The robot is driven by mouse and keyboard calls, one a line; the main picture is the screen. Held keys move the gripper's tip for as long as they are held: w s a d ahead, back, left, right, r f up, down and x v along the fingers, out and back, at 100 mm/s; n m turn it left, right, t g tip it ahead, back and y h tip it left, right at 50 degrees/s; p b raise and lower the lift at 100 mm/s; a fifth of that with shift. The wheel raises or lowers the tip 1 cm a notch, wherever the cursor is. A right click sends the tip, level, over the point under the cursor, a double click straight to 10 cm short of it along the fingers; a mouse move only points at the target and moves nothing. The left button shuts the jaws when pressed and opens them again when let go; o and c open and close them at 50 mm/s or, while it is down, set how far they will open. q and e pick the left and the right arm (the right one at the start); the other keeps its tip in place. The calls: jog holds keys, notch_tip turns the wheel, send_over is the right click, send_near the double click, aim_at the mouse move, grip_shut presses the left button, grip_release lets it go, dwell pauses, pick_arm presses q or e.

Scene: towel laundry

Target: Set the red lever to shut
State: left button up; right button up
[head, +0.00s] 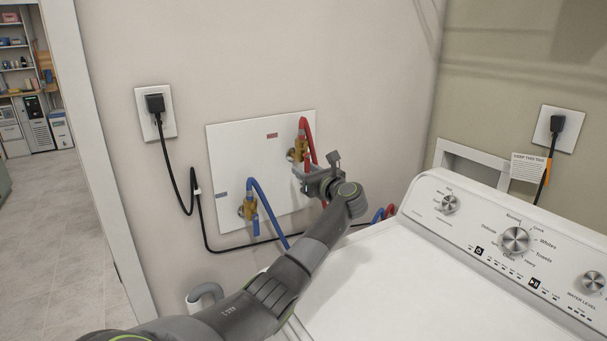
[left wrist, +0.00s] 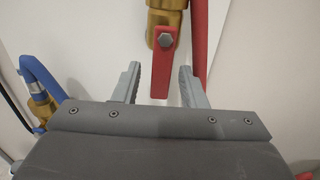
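The red lever (left wrist: 161,72) hangs straight down from a bolt on the brass valve (left wrist: 163,20) in the left wrist view. In the head view the brass valve (head: 299,148) with the red hose (head: 309,138) sits at the upper right of the white wall panel (head: 232,152), and my gripper partly hides the lever there. My left gripper (left wrist: 158,85) is open, with one finger on each side of the lever's lower end and gaps visible on both sides. It also shows in the head view (head: 312,180). My right gripper is in neither view.
A blue hose and brass valve (head: 248,207) with a blue lever (head: 256,225) are at the panel's lower left. The white washing machine (head: 395,285) fills the lower right. A black cord (head: 198,215) hangs from the left outlet (head: 155,111). Open floor lies at far left.

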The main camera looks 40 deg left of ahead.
pick_arm(q)
jog(key=shift+x, duration=0.85)
grip_shut()
jog(key=shift+s+a+r+m+p, duration=0.15)
jog(key=shift+s+m+p, duration=0.15)
jog(key=shift+m+p, duration=0.6)
jog(key=shift+s+a+r+m+p, duration=0.15)
jog(key=shift+s+r+m+p, duration=0.5)
jog(key=shift+m+p, duration=2.4)
jog(key=shift+s+a+r+m+p, duration=0.15)
jog(key=shift+s+r+m+p, duration=0.5)
jog(key=shift+m+p, duration=2.4)
jog(key=shift+s+a+r+m+p, duration=0.15)
jog(key=shift+s+r+m+p, duration=0.5)
jog(key=shift+m+p, duration=2.4)
jog(key=shift+w+r+n+p, duration=0.1)
jog(key=shift+n+p, duration=0.85)
jog(key=shift+p, duration=0.1)
